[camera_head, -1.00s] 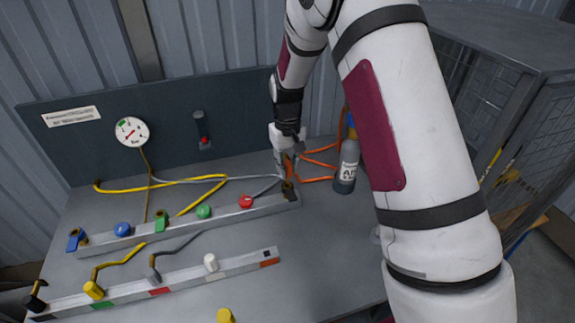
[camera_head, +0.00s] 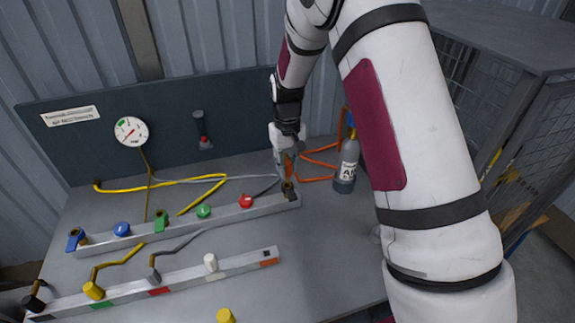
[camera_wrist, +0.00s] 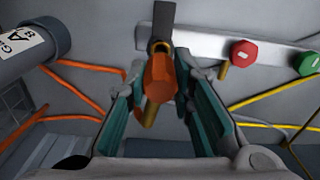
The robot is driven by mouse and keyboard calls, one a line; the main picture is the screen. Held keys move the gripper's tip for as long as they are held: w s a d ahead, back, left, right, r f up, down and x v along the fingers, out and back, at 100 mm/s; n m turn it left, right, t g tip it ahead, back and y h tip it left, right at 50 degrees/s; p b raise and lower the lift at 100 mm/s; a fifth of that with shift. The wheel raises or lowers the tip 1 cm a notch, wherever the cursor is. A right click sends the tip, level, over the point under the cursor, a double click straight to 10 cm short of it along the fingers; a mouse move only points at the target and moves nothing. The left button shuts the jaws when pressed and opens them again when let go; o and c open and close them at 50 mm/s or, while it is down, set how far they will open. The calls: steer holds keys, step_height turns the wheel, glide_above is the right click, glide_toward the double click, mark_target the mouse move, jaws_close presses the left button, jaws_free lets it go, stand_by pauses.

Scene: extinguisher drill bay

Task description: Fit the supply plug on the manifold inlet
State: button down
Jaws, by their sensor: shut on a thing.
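The orange supply plug (camera_wrist: 159,78) is between my gripper's teal finger pads in the wrist view. My gripper (camera_head: 287,170) is shut on it at the right end of the grey manifold rail (camera_head: 181,222). The manifold inlet, a brass fitting (camera_wrist: 160,46) by a dark block (camera_head: 291,196), is at that end. The plug's far end meets or overlaps the brass fitting in the wrist view. I cannot tell whether it is seated. An orange hose (camera_head: 320,163) runs from the plug area to the grey air bottle (camera_head: 347,166).
The rail carries red (camera_head: 246,201), green (camera_head: 204,211) and blue (camera_head: 122,229) knobs. A front rail (camera_head: 235,264) holds yellow, grey and white plugs. A gauge (camera_head: 131,131) stands at the back left. A mesh cage (camera_head: 525,130) is at the right.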

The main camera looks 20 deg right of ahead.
mark_target(288, 176)
steer(key=shift+f, duration=0.25)
steer(key=shift+f, duration=0.3)
steer(key=shift+f+b, duration=0.6)
steer(key=shift+f, duration=0.85)
stand_by(1.0)
steer(key=c, duration=1.3)
jaws_free()
